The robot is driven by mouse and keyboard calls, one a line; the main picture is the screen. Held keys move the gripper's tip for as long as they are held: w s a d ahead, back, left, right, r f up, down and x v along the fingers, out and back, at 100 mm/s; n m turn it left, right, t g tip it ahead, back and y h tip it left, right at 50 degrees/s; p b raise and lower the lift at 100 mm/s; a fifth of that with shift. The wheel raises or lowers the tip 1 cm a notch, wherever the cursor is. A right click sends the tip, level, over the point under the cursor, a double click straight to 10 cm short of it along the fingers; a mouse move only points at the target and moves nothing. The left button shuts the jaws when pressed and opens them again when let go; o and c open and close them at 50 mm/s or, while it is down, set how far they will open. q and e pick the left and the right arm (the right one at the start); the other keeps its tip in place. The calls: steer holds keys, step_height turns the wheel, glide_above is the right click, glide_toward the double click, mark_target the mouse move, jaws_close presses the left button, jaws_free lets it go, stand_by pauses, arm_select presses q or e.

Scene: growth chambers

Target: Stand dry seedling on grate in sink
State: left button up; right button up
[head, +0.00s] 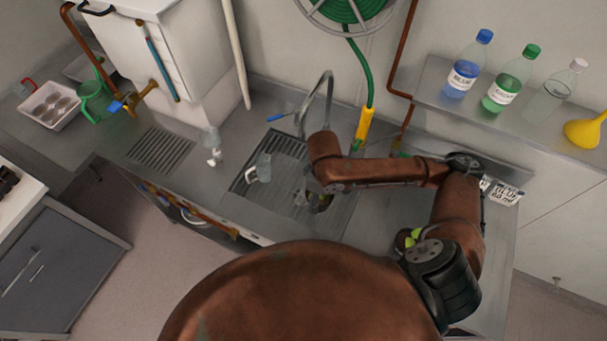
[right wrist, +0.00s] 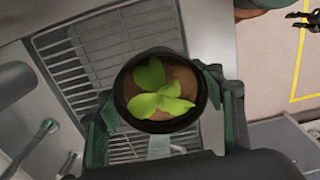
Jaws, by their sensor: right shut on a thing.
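The seedling, green leaves in a round black pot of brown soil (right wrist: 160,95), is between the fingers of my right gripper (right wrist: 165,110). The gripper is shut on the pot, which looks upright. The grate (right wrist: 75,55) of metal bars lies below and behind the pot in the right wrist view. In the head view my right gripper (head: 319,202) hangs over the right part of the sink grate (head: 284,146), and the pot is mostly hidden by the arm. I cannot tell the gap between pot and grate. My left gripper is not in view.
A clear jug (head: 260,168) stands on the grate. The tap (head: 329,90) rises behind the sink. A spray bottle (head: 213,148) stands left of it. Yellow-green leaves (head: 413,236) show beside my arm. Bottles (head: 462,72) line the right shelf.

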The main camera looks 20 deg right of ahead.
mark_target(326, 203)
steer(key=s+n+p, duration=0.2)
steer(key=n, duration=0.1)
steer(key=s+r+n+p, duration=0.1)
steer(key=shift+d, duration=0.3)
steer(key=w+f+n+p, duration=0.1)
steer(key=w, duration=0.1)
steer(key=w+f+n+p, duration=0.1)
steer(key=w+n, duration=0.1)
steer(key=w+f+n+p, duration=0.1)
steer(key=n, duration=0.1)
steer(key=shift+w+a+f+p, duration=0.1)
steer(key=shift+w+f+p, duration=0.3)
steer(key=w+f, duration=0.4)
steer(key=f, duration=0.1)
steer(key=shift+w+f, duration=0.1)
steer(key=shift+w, duration=0.15)
steer(key=shift+w+f, duration=0.35)
steer(key=shift+f, duration=0.05)
arm_select(q)
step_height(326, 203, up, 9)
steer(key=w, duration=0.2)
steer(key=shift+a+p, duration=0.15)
steer(key=shift+p, duration=0.2)
arm_select(e)
steer(key=shift+w+f, duration=0.15)
steer(key=shift+f, duration=1.55)
steer(key=shift+f, duration=0.15)
steer(key=o, duration=1.4)
steer(key=shift+c, duration=0.2)
